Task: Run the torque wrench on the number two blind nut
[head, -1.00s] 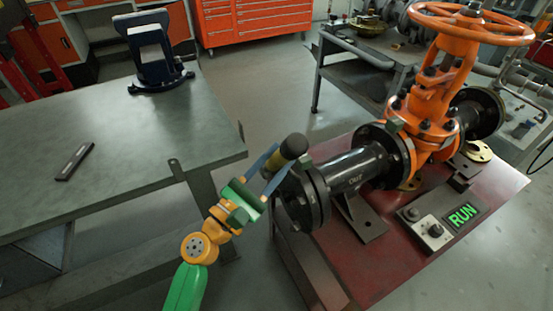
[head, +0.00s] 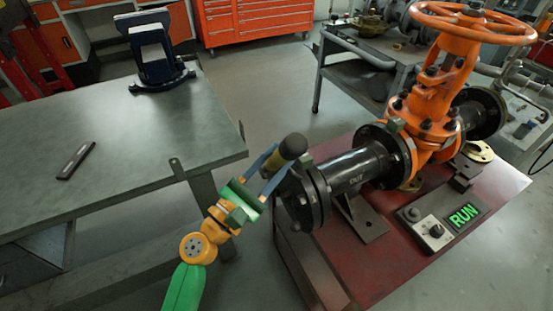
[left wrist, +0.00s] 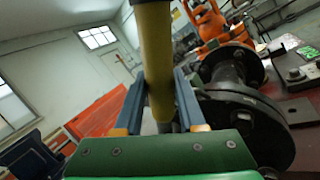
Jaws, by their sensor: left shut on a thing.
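My left gripper (head: 272,166) is shut on the yellow handle of the torque wrench (head: 276,160), whose black end (head: 294,146) points up and right. In the left wrist view the yellow handle (left wrist: 156,60) stands between the blue fingers of my left gripper (left wrist: 160,85). The wrench's lower part is hidden behind the gripper. The gripper is beside the black blind flange (head: 304,200) on the pipe marked OUT; this flange also shows in the left wrist view (left wrist: 250,128). I cannot make out nut numbers. My right gripper is in neither view.
The orange gate valve (head: 436,115) with its handwheel stands on a dark red bench (head: 385,270). A control box (head: 434,232) and a green RUN sign (head: 464,215) are on it.

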